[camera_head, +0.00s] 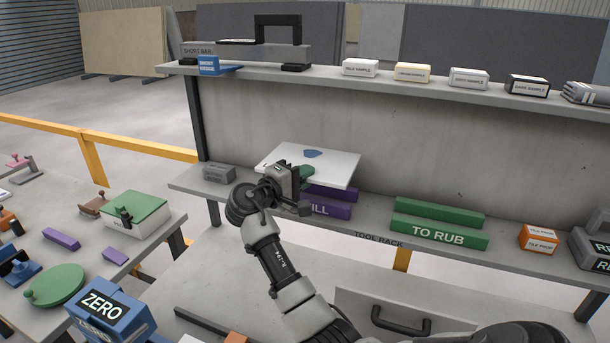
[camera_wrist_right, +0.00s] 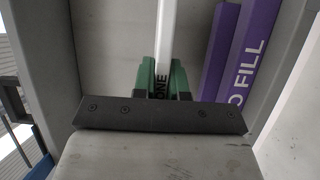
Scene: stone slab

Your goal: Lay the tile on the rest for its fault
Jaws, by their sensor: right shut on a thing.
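A white tile (camera_head: 335,165) with a blue patch (camera_head: 312,153) on its face is held out over the tool rack. My right gripper (camera_head: 297,177) is shut on its near edge. The green rest "TO RUB" (camera_head: 436,231) stands to the right, empty.
A grey block (camera_head: 219,173) sits left on the rack shelf (camera_head: 370,238). An orange and white box (camera_head: 538,238) sits right of the green rest. The upper shelf (camera_head: 330,77) holds sample boxes. A side table at left holds a green disc (camera_head: 55,285) and a ZERO block (camera_head: 105,309).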

